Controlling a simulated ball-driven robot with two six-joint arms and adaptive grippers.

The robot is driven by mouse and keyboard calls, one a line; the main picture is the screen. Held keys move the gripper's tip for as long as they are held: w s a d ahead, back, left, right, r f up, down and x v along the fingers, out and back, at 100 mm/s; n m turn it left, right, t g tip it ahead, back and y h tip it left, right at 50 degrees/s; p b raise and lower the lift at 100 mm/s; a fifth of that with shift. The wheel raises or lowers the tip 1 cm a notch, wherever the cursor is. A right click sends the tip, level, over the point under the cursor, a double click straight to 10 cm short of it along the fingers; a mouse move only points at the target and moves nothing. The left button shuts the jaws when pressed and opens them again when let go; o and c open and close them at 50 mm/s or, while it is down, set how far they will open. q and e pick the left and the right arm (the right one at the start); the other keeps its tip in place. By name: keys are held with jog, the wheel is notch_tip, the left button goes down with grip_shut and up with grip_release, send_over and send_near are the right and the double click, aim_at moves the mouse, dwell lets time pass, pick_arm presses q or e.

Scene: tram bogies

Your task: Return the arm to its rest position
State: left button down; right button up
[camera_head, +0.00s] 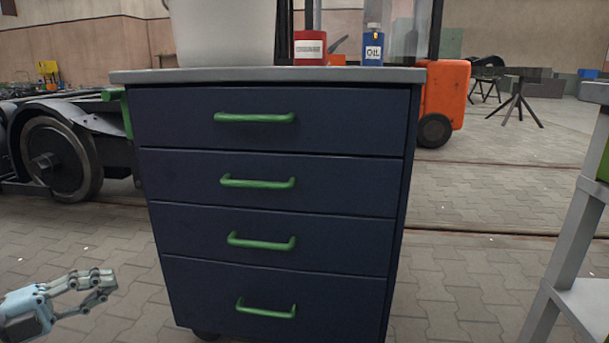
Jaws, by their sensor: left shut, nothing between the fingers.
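My left gripper (110,283) shows at the lower left, grey with a pale blue wrist. It is shut and empty, over the paved floor and left of the drawer cabinet, apart from it. The dark blue cabinet (270,188) stands in the middle with several closed drawers with green handles. My right gripper is not in view.
On the cabinet's grey top (150,76) stand a pale container (225,32), a red can (309,47) and a blue oil can (373,48). A wheeled bogie (60,158) is at the left. An orange machine (446,95) stands behind. A grey rack (572,230) is at the right.

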pick_arm(q)
jog(key=s+d+f+n+g+y+p, duration=0.2)
jog(key=s+f+n, duration=0.6)
jog(key=s, duration=0.8)
jog(key=s+d+f+n+g+y+p, duration=0.2)
jog(key=s+f+n+g+y+p, duration=0.4)
jog(key=s, duration=1.1)
jog(key=s+d+f+n+g+y+p, duration=0.2)
jog(key=s+f+n+g+y+p, duration=0.2)
jog(key=s+f+n+p, duration=0.5)
jog(key=s+f+n+y, duration=0.2)
jog(key=s, duration=0.6)
jog(key=shift+s, duration=0.15)
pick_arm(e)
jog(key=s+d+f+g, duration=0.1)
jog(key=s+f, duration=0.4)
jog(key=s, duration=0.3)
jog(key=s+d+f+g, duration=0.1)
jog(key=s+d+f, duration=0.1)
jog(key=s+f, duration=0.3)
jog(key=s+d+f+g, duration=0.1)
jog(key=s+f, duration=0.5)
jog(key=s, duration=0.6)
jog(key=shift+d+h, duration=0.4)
pick_arm(q)
jog(key=shift+d+f, duration=0.1)
jog(key=shift+f, duration=0.05)
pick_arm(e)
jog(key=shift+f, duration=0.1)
